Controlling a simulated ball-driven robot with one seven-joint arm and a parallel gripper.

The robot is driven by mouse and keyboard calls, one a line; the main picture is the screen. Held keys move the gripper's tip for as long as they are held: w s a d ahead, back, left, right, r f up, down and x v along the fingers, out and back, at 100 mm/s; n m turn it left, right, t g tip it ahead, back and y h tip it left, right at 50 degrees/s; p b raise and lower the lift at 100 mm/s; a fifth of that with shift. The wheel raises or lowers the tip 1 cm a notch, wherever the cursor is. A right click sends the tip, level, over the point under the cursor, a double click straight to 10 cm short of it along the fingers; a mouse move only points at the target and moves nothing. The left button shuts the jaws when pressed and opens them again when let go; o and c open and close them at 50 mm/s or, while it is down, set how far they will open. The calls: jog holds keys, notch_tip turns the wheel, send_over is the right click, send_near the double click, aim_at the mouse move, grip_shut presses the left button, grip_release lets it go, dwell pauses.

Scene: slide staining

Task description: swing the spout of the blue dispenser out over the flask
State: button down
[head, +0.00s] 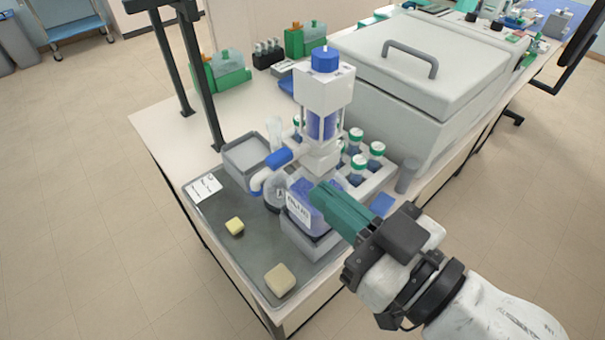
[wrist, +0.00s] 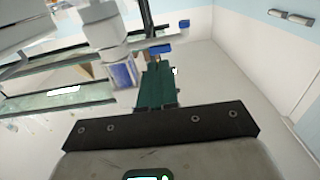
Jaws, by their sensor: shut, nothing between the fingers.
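The blue dispenser (head: 324,92) is a tall white head with a blue cap, on a bottle (head: 298,206) with a blue label. Its spout (head: 278,158) is a white tube with a blue sleeve, reaching left from the head and bending down to a blue tip. A clear flask (head: 275,194) stands just left of the bottle, close to the spout's tip; I cannot tell whether the tip is right above it. My gripper (head: 320,198) is shut and empty, its teal fingers in front of the bottle's right side. In the wrist view the fingers (wrist: 157,75) appear beside the dispenser (wrist: 121,72).
A rack of green-capped bottles (head: 358,170) stands behind the dispenser. A large grey lidded box (head: 415,95) fills the back right. A dark post frame (head: 204,85) rises at left.

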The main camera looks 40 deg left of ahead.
aim_at(284, 164)
jog(key=shift+w+a+p, duration=0.2)
jog(key=shift+a+p, duration=0.4)
jog(key=shift+a, duration=2.1)
jog(key=shift+a, duration=0.1)
